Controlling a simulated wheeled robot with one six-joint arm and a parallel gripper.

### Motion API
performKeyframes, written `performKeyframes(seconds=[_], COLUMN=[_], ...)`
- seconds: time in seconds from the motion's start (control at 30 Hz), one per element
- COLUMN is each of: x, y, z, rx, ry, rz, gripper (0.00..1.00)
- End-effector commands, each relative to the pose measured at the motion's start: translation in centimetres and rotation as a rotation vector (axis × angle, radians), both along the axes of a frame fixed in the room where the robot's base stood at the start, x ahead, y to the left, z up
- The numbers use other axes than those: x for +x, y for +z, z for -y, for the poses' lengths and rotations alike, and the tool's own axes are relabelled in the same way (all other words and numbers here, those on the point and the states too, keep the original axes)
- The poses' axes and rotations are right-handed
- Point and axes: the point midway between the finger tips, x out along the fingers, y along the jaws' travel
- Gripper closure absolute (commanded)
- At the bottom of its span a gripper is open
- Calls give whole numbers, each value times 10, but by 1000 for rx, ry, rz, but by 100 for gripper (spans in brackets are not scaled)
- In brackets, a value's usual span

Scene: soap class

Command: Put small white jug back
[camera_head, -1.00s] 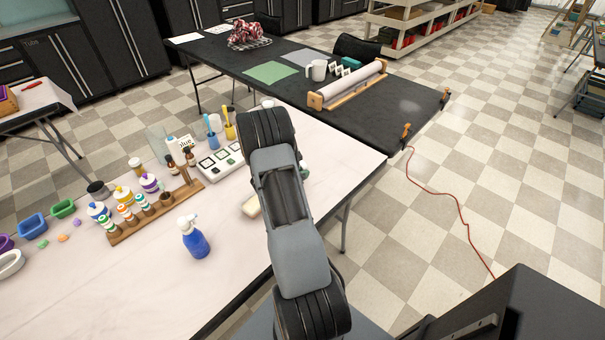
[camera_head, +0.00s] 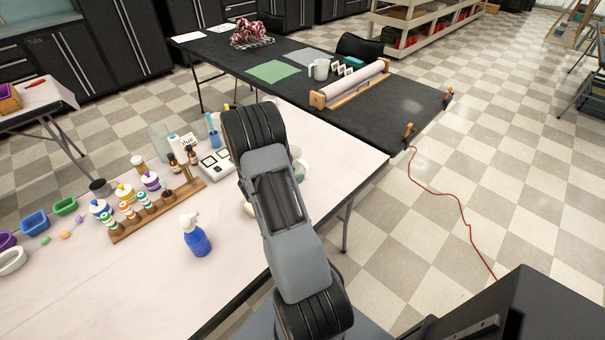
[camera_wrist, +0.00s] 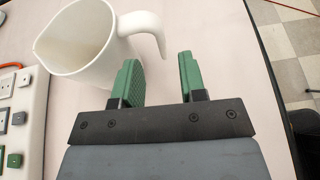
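A white jug (camera_wrist: 92,45) stands at the upper left of the wrist view, with its handle (camera_wrist: 150,30) curving toward my gripper. My gripper (camera_wrist: 158,66) is open, its two green fingers apart. The handle's lower end is just ahead of the gap between the fingertips, and nothing is clearly held. In the head view my arm hides most of this area. Only a piece of the white jug (camera_head: 298,153) shows at the arm's right edge. Another white jug or mug (camera_head: 320,69) stands on the black table (camera_head: 395,110) behind.
A wooden roller stand (camera_head: 350,87) is on the black table.

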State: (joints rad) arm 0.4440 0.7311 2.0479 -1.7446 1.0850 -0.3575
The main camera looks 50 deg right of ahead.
Motion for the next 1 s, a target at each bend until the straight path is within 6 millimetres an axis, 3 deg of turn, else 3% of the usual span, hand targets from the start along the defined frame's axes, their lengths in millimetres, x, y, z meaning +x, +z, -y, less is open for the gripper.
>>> performKeyframes(seconds=[0.3,0.57,0.73,0.87,1.0], x=[6,6,-1,-19,-43], y=[20,26,50,85,117], z=[-48,-62,-78,-112,-168], rx=[0,1,42,148,341], ry=[3,-3,-89,-265,-497], rz=[1,3,114,336,624], gripper=[62,62,62,62,62])
